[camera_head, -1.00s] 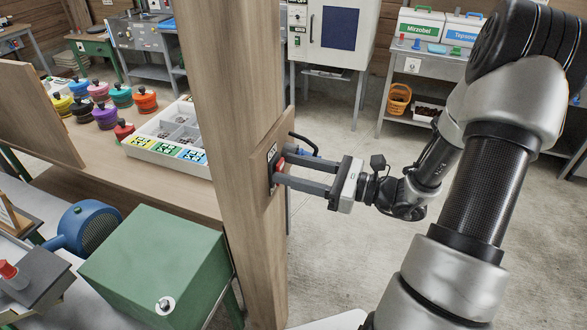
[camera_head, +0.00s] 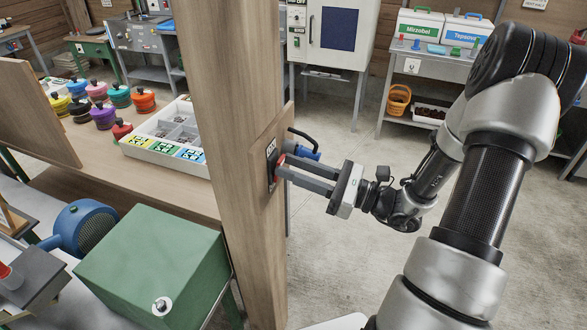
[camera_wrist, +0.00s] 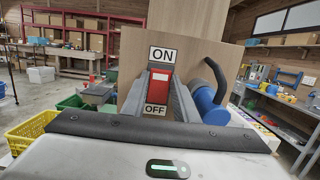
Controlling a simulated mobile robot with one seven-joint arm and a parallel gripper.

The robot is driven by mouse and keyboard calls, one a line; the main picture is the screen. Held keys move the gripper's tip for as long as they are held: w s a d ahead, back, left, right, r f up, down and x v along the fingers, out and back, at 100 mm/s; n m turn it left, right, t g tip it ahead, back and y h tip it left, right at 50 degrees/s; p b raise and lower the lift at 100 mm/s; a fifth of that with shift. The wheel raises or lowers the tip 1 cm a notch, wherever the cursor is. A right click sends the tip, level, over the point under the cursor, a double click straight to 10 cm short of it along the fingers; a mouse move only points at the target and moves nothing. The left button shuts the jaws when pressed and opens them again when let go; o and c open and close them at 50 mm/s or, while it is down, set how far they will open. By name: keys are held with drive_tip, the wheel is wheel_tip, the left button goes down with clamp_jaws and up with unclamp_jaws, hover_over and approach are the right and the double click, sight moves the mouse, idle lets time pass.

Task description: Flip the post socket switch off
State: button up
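The post socket switch is a red rocker (camera_wrist: 161,80) on a dark plate, with an ON label above and an OFF label below in the wrist view. It sits on the wooden post (camera_head: 235,110). In the head view the switch plate (camera_head: 272,168) is seen edge-on, with a little red showing. My gripper (camera_head: 281,167) reaches it from the right, fingertips at the switch. In the wrist view my gripper (camera_wrist: 160,88) has its two fingers apart, either side of the rocker, with nothing held. I cannot tell whether the fingertips touch it or which way the rocker is tilted.
A blue plug (camera_wrist: 208,104) with a black cable sticks out right beside the switch, close to my right finger in the wrist view. A green box (camera_head: 150,265) stands left of the post. Open floor (camera_head: 340,255) lies right of the post.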

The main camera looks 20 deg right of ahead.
drive_tip(key=o, duration=0.4)
drive_tip(key=b+v, duration=0.1)
drive_tip(key=v, duration=1.6)
drive_tip(key=shift+s+d+b, duration=0.15)
drive_tip(key=shift+d+b, duration=0.05)
drive_tip(key=shift+b, duration=0.15)
